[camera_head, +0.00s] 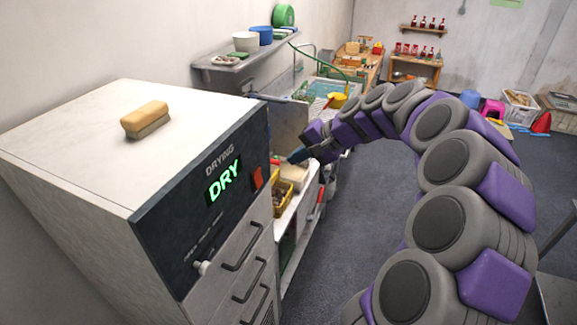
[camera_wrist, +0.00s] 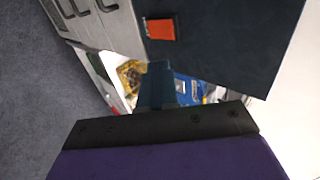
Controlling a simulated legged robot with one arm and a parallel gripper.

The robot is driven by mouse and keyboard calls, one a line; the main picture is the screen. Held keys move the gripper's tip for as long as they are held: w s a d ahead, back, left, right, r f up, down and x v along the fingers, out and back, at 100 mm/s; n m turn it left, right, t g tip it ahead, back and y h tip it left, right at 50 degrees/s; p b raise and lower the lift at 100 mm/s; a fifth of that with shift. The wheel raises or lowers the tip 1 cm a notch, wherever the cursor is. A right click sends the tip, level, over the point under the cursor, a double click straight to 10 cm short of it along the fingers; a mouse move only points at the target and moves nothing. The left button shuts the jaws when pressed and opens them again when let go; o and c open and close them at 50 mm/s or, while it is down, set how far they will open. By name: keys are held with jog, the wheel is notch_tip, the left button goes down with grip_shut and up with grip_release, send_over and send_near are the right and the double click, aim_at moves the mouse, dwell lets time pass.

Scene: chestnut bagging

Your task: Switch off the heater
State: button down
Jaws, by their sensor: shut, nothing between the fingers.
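The heater (camera_head: 60,160) is a tall white cabinet on the left in the head view. Its dark front panel reads "DRYING" and shows a green lit "DRY" display (camera_head: 224,182). An orange-red switch (camera_head: 257,179) sits at the panel's right end. The switch also shows in the wrist view (camera_wrist: 161,29), near the panel's edge. My gripper (camera_head: 298,156) is to the right of the panel in the head view, apart from the switch. In the wrist view my gripper (camera_wrist: 157,75) shows as a narrow dark finger shape, shut and empty, with the switch beyond its tip.
A yellow sponge (camera_head: 146,119) lies on the heater's top. A counter with a yellow bin (camera_head: 283,197) stands behind my gripper. The grey floor (camera_head: 365,215) to the right is open.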

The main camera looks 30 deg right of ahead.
jog(key=s+a+f+n+g+h+b, duration=0.1)
jog(key=s+a+f+n+g+b, duration=0.3)
jog(key=s+a, duration=0.55)
jog(key=s+a+f+n+g+h+b, duration=0.1)
jog(key=s+a+f+n+g+b, duration=0.15)
jog(key=s+a+f+b, duration=0.65)
jog(key=s+a+f+n+g+h, duration=0.1)
jog(key=s+f+n+h, duration=0.1)
jog(key=s+f, duration=0.3)
jog(key=s+a+f+n+g+h, duration=0.1)
jog(key=s+f, duration=0.3)
jog(key=s, duration=0.8)
jog(key=shift+s+f+n+g+h+b, duration=0.3)
jog(key=shift+f+n+g+h+b, duration=0.05)
jog(key=shift+n+h+b, duration=0.15)
jog(key=shift+a, duration=0.1)
